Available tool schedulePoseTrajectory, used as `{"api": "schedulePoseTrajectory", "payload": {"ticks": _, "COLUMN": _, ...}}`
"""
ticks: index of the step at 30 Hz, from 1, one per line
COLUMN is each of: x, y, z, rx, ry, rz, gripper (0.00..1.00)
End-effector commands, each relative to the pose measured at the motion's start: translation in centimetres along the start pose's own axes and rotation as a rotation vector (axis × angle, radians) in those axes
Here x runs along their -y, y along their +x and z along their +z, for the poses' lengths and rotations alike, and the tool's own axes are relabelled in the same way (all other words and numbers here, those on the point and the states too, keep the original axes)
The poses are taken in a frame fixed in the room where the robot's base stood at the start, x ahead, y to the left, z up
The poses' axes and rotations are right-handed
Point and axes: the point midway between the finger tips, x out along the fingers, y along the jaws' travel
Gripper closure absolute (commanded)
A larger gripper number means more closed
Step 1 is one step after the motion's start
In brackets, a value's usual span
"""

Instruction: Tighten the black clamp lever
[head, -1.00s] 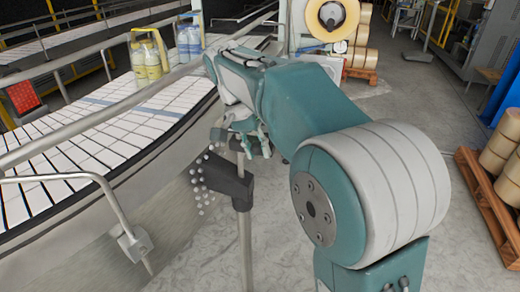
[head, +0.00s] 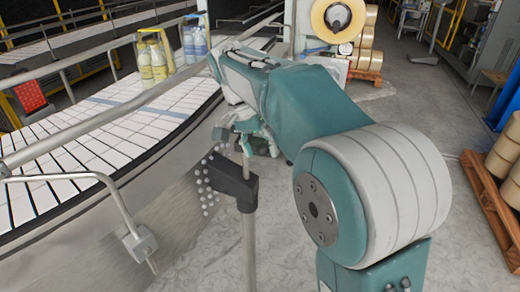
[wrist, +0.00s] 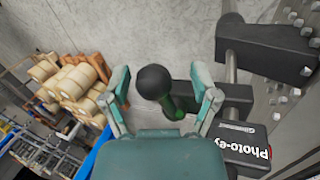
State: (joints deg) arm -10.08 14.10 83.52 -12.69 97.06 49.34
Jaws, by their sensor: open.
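The black clamp lever (wrist: 154,82) shows in the wrist view as a round black ball knob, with a dark green part running down behind it to the right. My gripper (wrist: 163,88) is open, with one teal finger on each side of the knob. The knob appears between the fingers, nearer the left one; I cannot tell its depth or whether anything touches. In the head view my gripper (head: 243,130) is above the black bracket (head: 234,184) on the metal post. The lever cannot be made out there.
A black box labelled Photo-eye (wrist: 240,147) and a black bracket arm (wrist: 268,50) lie close to the right finger. The conveyor (head: 75,155) with its guide rail runs along the left, carrying yellow and blue bottles (head: 152,60). Rolls stand on pallets at the right.

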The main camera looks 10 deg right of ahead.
Motion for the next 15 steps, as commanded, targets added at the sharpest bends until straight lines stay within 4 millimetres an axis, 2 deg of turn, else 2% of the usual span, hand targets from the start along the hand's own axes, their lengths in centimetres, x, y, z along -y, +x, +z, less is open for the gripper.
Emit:
{"api": "schedulePoseTrajectory", "payload": {"ticks": 4, "x": -0.1, "y": -0.2, "z": 0.0, "rx": 0.001, "ry": 0.000, "rz": 0.001, "gripper": 0.23}}
{"api": "schedulePoseTrajectory", "payload": {"ticks": 7, "x": 0.1, "y": -1.1, "z": -0.1, "rx": 0.000, "ry": 0.000, "rz": 0.000, "gripper": 0.23}}
{"api": "schedulePoseTrajectory", "payload": {"ticks": 15, "x": 0.3, "y": -5.2, "z": 0.0, "rx": -0.002, "ry": 0.000, "rz": 0.000, "gripper": 0.23}}
